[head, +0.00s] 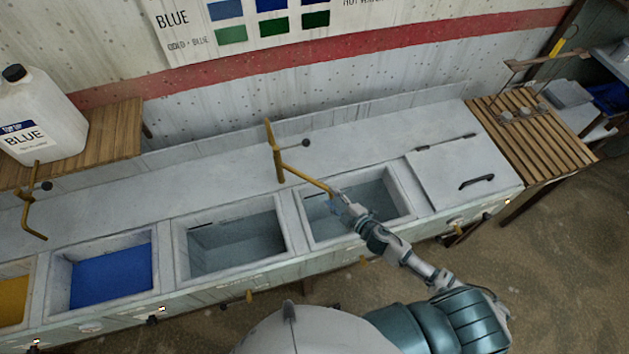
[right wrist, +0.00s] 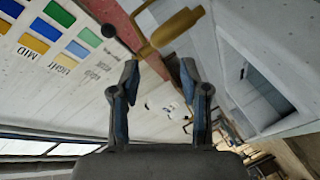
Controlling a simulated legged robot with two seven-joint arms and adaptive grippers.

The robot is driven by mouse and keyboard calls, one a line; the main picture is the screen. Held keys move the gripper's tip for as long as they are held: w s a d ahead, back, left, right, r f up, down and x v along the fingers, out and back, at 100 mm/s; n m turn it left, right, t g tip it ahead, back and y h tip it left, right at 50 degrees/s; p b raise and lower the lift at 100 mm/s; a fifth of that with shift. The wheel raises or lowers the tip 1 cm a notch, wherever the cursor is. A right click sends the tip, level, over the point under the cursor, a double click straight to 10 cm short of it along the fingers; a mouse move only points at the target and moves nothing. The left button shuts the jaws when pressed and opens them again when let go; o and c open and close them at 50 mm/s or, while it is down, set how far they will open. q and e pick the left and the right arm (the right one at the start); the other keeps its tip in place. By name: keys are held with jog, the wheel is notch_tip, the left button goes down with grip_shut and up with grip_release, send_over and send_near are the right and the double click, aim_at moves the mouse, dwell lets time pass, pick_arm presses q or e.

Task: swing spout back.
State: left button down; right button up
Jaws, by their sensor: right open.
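A brass tap with a swinging spout (head: 303,177) stands on the back ledge of the grey sink unit. Its spout slants right and forward, with its end at the open right basin (head: 312,236). In the right wrist view the brass spout (right wrist: 177,27) crosses beyond the fingertips, with a dark knob beside it. My right gripper (head: 338,200) is at the spout's outer end over this basin. In the right wrist view its two fingers (right wrist: 158,70) are apart with nothing gripped between them. I cannot tell whether a finger touches the spout. My left gripper is not in view.
A second brass tap (head: 30,205) stands at the left by a blue-filled basin (head: 110,277). An empty-looking basin (head: 238,240) lies between. A white jug (head: 40,115) stands on a wooden shelf. A closed lid (head: 465,172) and slatted wooden board (head: 530,135) are at the right.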

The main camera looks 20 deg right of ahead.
aim_at(314, 182)
jog(key=x, duration=1)
grip_shut()
